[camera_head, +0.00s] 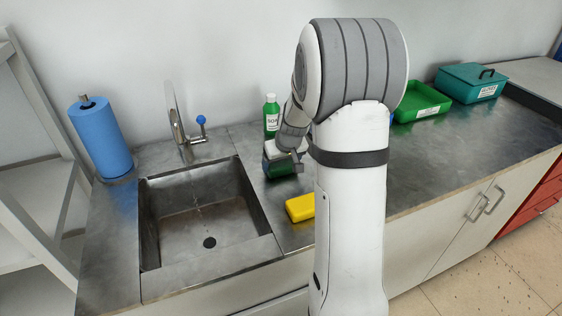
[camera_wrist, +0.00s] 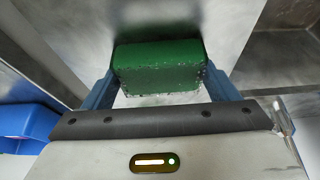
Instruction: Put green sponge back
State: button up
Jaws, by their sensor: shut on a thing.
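The green sponge (camera_wrist: 158,66) is between the two blue fingers of my gripper (camera_wrist: 166,88) in the wrist view, and the gripper is shut on it. In the head view my gripper (camera_head: 282,160) is low over the counter, right of the sink and in front of the green soap bottle. The dark green sponge (camera_head: 281,170) shows at its tip there. I cannot tell whether the sponge touches the counter. A yellow sponge (camera_head: 300,207) lies on the counter nearer the front edge, partly beside my arm.
The sink (camera_head: 205,212) with a faucet (camera_head: 180,128) is left of my gripper. The soap bottle (camera_head: 271,116) stands close behind it. A blue paper roll (camera_head: 101,137) stands at the left. A green tray (camera_head: 420,103) and teal box (camera_head: 470,83) are at the right. The counter before them is clear.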

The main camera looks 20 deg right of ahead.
jog(key=shift+r, duration=0.1)
jog(key=shift+f, duration=0.2)
jog(key=o, duration=1)
jog(key=shift+r, duration=0.1)
jog(key=shift+c, duration=0.2)
jog(key=shift+s+r, duration=0.15)
jog(key=shift+r, duration=0.45)
jog(key=v, duration=1)
jog(key=s+a+g, duration=0.1)
jog(key=s+a, duration=0.5)
jog(key=s, duration=0.5)
jog(key=s+a, duration=0.6)
jog(key=s, duration=0.6)
jog(key=shift+s+g, duration=0.35)
jog(key=shift+g, duration=0.05)
